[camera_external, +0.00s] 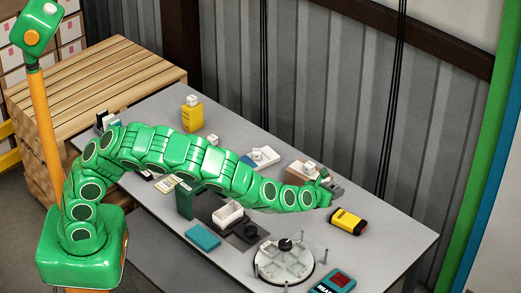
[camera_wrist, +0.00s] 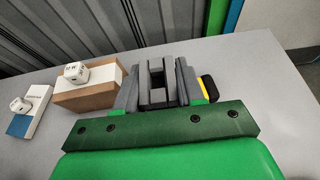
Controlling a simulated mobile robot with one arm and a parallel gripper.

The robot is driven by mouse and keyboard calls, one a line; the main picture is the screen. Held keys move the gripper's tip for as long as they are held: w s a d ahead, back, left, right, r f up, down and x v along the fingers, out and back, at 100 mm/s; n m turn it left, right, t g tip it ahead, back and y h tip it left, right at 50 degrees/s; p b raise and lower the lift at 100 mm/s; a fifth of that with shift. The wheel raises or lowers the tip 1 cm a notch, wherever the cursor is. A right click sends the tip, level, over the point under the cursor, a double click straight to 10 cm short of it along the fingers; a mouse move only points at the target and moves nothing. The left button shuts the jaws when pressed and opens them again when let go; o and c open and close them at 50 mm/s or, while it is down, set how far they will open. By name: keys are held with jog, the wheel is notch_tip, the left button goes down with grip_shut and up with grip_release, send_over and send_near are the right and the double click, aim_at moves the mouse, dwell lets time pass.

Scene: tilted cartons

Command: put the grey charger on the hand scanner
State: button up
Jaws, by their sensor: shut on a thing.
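My gripper (camera_wrist: 158,82) is shut on a dark grey blocky thing (camera_wrist: 157,97), which I take to be the grey charger; the fingers hide its sides. In the external view my gripper (camera_external: 331,189) is over the right part of the table, just right of a brown carton. The yellow and black device (camera_external: 347,221), which looks like the hand scanner, lies on the table in front and to the right of my gripper. In the wrist view the scanner (camera_wrist: 209,88) shows beyond the right finger, mostly hidden by it.
White cube-like chargers sit on the brown carton (camera_wrist: 90,97), on a white-and-blue box (camera_wrist: 31,117) and on a yellow box (camera_external: 193,117). A round clear-topped fixture (camera_external: 284,260) and a red-and-teal reader (camera_external: 336,281) stand in front. The table's right end is clear.

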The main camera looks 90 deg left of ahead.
send_over(350, 218)
jog(key=f, duration=0.6)
jog(key=shift+s, duration=0.3)
jog(key=shift+w+f, duration=0.3)
jog(key=shift+f, duration=1.75)
jog(key=shift+f, duration=0.1)
jog(key=o, duration=1.2)
jog(key=shift+c, duration=0.2)
jog(key=v, duration=1.2)
